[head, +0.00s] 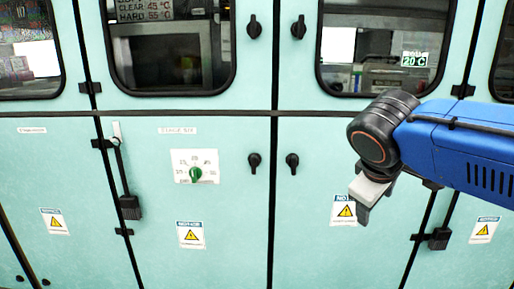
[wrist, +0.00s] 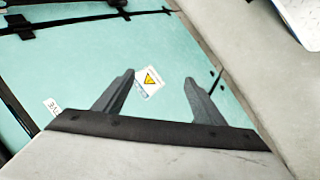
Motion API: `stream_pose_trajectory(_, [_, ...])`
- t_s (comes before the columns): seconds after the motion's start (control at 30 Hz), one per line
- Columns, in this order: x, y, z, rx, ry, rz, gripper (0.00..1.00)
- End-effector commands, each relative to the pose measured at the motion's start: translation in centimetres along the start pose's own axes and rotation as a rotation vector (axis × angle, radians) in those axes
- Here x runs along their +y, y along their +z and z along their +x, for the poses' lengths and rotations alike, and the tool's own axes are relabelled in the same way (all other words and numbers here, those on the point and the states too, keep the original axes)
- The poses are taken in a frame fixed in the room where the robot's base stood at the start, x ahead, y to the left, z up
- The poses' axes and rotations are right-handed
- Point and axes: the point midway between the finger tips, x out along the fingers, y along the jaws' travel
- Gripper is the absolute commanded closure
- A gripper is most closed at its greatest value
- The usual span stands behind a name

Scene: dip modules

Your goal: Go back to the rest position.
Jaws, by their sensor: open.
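My gripper (head: 365,203) hangs at the end of my blue arm on the right side of the head view, in front of the pale green cabinet (head: 330,255). In the wrist view my gripper (wrist: 160,85) shows two dark fingers spread wide apart with nothing between them. The cabinet front (wrist: 85,70) and a yellow warning label (wrist: 149,80) show behind and between the fingers. The gripper appears apart from the cabinet, though the exact distance cannot be told.
A green rotary knob (head: 195,174) sits on a white dial plate on the left door. Black latches, such as one at the upper middle (head: 254,27), and a lever handle (head: 123,170) stick out. Dark windows (head: 172,45) line the upper doors. The cabinet's lower middle front is unobstructed.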

Motion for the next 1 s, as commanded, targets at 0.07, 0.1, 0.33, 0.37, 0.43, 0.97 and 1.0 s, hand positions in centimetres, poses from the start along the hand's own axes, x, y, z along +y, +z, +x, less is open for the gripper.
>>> stream_pose_trajectory(0.07, [-1.2, 2.6, 1.5, -0.01, -0.051, 0.075, 0.36])
stream_pose_trajectory(0.1, [-1.9, 3.7, 2.1, -0.013, -0.077, 0.112, 0.36])
stream_pose_trajectory(0.33, [-6.3, 9.2, 5.4, -0.014, -0.214, 0.347, 0.36])
stream_pose_trajectory(0.37, [-7.0, 9.8, 5.8, -0.013, -0.23, 0.379, 0.36])
stream_pose_trajectory(0.43, [-8.3, 11.1, 6.5, -0.01, -0.263, 0.453, 0.36])
stream_pose_trajectory(0.97, [-12.2, 13.8, 8.6, 0.012, -0.349, 0.678, 0.36])
stream_pose_trajectory(1.0, [-12.2, 13.8, 8.6, 0.012, -0.349, 0.677, 0.36])
